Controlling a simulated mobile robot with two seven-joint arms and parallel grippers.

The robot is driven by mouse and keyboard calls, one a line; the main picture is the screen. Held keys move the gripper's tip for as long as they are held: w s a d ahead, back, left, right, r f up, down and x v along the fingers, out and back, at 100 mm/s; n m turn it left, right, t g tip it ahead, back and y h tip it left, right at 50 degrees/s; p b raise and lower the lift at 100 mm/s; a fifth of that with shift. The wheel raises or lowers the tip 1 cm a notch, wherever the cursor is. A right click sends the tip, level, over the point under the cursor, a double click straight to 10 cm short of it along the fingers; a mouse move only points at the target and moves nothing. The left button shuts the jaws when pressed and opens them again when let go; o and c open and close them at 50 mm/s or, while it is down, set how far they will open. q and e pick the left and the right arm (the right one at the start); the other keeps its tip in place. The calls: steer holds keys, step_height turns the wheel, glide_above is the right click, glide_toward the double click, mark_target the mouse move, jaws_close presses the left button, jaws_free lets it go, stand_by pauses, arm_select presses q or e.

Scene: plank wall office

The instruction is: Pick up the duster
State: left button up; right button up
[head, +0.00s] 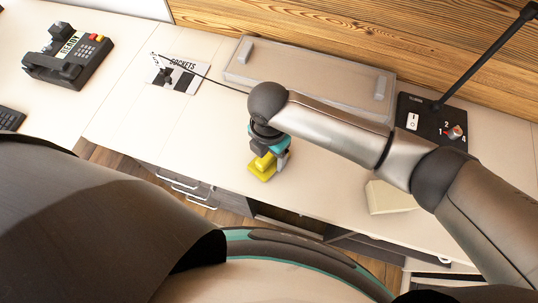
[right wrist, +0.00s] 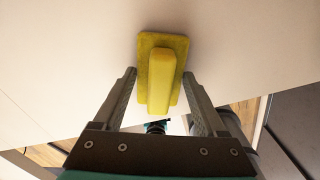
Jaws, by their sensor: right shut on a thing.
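The yellow duster (head: 260,173) has a flat rectangular base and a raised block-shaped handle. It shows below my right gripper (head: 269,150) in the head view, near the front edge of the pale desk. In the right wrist view the duster (right wrist: 165,75) lies between the two fingers of my right gripper (right wrist: 160,90), which is shut on it. Whether its base touches the desk top is hard to tell. My left gripper is out of view.
A black phone (head: 72,57) and a sockets sign (head: 180,75) are on the left of the desk. A shallow grey tray (head: 320,75) lies at the back. A black switch panel (head: 430,122) and a cream block (head: 390,198) are on the right.

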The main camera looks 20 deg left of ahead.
steer(key=shift+r, duration=0.1)
step_height(320, 180, up, 20)
steer(key=p, duration=0.5)
steer(key=w+d+r+m, duration=0.1)
steer(key=d+r+m, duration=0.1)
steer(key=d+m, duration=0.5)
steer(key=w+d+r+m+b, duration=0.1)
steer(key=w+d+r+m, duration=0.1)
steer(key=d+m, duration=0.6)
steer(key=w+d+r+m+b, duration=0.1)
steer(key=d+m, duration=0.7)
steer(key=m, duration=0.8)
steer(key=shift+w+d+r, duration=0.2)
steer(key=shift+w+r, duration=0.15)
steer(key=shift+r, duration=0.55)
